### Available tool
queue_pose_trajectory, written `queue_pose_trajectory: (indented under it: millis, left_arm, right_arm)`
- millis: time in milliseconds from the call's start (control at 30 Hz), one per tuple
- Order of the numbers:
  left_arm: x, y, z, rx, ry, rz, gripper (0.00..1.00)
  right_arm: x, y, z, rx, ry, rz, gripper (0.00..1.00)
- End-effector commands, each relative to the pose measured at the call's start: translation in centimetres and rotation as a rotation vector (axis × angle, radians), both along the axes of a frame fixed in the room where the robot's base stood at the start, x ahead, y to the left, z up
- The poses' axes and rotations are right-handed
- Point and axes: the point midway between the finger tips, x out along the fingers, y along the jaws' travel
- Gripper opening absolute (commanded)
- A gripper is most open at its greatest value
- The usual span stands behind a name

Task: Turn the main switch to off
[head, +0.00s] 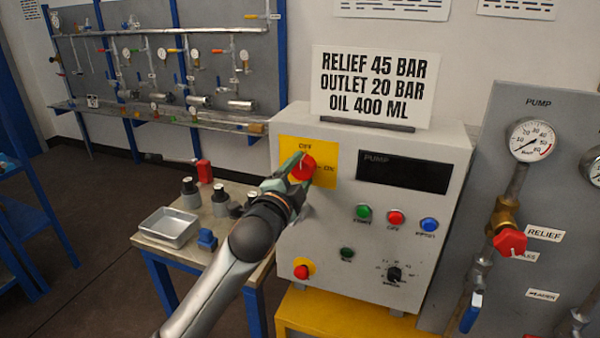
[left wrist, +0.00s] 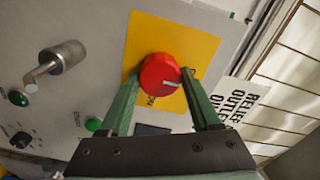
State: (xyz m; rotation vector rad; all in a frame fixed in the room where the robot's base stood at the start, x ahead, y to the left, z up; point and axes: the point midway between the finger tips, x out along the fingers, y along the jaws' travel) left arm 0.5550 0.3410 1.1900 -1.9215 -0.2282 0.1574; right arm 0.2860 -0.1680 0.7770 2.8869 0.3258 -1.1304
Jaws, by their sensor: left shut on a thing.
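The main switch is a red knob (head: 304,168) on a yellow plate (head: 327,150) at the upper left of the grey panel box (head: 333,225). The plate reads OFF above the knob and ON to its right. My left gripper (head: 297,166) is shut on the knob, with one finger on each side. The left wrist view shows the knob (left wrist: 160,76) between the green fingers (left wrist: 163,88). My right gripper is not in view.
The box also bears a dark display (head: 404,172), coloured buttons, a black selector (head: 394,274) and a red emergency button (head: 302,271). A small table (head: 250,262) with a metal tray (head: 169,226) stands left. A pump panel (head: 535,150) with gauges stands right.

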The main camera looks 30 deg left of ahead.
Motion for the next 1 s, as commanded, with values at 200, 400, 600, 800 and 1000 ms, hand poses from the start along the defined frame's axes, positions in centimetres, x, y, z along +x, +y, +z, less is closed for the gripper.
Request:
queue_pose_trajectory:
  millis: [200, 400, 600, 800, 1000]
  left_arm:
    - [0.00, 0.04, 0.08, -0.006, -0.003, 0.001, 0.08]
    - [0.00, 0.03, 0.08, -0.005, -0.003, 0.001, 0.73]
    - [0.00, 0.01, 0.05, -0.005, -0.002, 0.000, 0.94]
    - [0.00, 0.00, 0.02, -0.003, -0.001, 0.000, 0.94]
    - [0.13, 0.07, 0.01, -0.003, -0.001, -0.001, 0.94]
  right_arm:
    - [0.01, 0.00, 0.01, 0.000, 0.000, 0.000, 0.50]
    - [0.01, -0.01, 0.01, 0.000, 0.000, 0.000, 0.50]
    - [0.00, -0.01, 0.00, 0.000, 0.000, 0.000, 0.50]
    - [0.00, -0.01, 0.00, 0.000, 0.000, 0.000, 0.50]
    - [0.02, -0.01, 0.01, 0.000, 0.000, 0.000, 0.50]
